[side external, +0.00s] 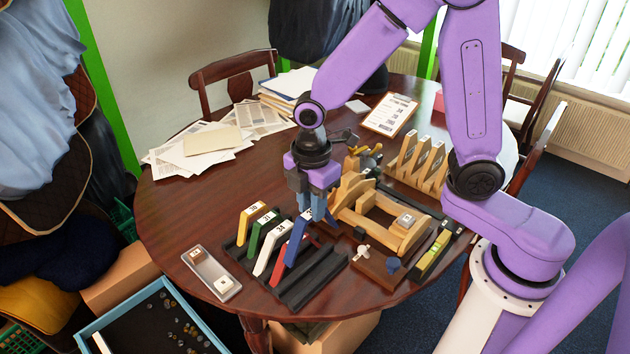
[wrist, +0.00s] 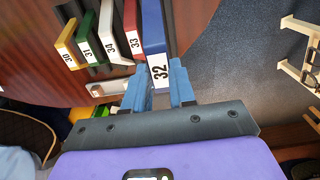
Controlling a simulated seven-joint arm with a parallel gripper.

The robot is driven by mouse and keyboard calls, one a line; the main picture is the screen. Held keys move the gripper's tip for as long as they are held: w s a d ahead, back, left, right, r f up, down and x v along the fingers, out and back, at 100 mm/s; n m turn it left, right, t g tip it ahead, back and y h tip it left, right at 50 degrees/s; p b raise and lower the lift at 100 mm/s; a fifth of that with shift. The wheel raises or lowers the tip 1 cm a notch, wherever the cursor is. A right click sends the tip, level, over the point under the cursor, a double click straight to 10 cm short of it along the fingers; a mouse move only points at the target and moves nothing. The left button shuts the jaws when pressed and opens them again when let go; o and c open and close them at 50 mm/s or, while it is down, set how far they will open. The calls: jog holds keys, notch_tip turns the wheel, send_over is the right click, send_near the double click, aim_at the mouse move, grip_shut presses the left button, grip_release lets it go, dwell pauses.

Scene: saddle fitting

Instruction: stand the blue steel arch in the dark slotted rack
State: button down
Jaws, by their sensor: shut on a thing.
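The blue steel arch (side external: 296,243), labelled 32 in the wrist view (wrist: 153,30), is held at its labelled end by my gripper (side external: 318,208). The gripper's fingers (wrist: 160,84) close on both sides of it. The dark slotted rack (side external: 312,280) lies on the table under and to the right of the arch. The arch is beside the red arch (side external: 276,266). I cannot tell whether its lower edge is in a slot or just above it; the rack is barely visible in the wrist view.
Yellow (side external: 250,220), green (side external: 262,232) and white (side external: 268,250) arches stand in the rack's left part; its right slots look empty. A wooden frame (side external: 385,225) stands close on the right. A grey tray with two blocks (side external: 212,275) lies to the left.

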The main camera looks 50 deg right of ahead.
notch_tip(320, 180, down, 8)
jog(key=shift+r, duration=0.2)
dwell(0.6)
jog(key=shift+f, duration=2.05)
dwell(2.4)
dwell(0.5)
jog(key=shift+c, duration=2.3)
grip_release()
jog(key=shift+r, duration=0.1)
jog(key=shift+r, duration=2.4)
